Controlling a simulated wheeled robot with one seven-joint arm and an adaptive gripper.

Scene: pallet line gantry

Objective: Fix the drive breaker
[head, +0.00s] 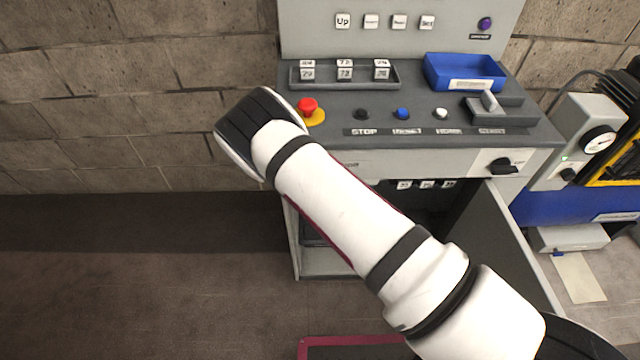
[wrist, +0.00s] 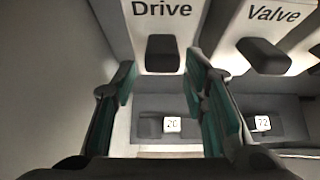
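The drive breaker (wrist: 130,28) is a pale panel marked "Drive" with a dark rocker or lever (wrist: 163,53) under the lettering. My gripper (wrist: 161,78) is open in the wrist view, its two teal-padded fingers on either side of that lever with a gap each side. Nothing is between the pads that I can see as held. In the head view, the cabinet's open lower bay (head: 432,200) shows dark behind my arm; my gripper is hidden there.
A "Valve" breaker (wrist: 268,52) stands close on the right. Small numbered white blocks (wrist: 172,125) sit below the breakers. The open cabinet door (head: 505,245) stands right of the bay. The console above carries a red emergency button (head: 307,105) and a blue tray (head: 465,72).

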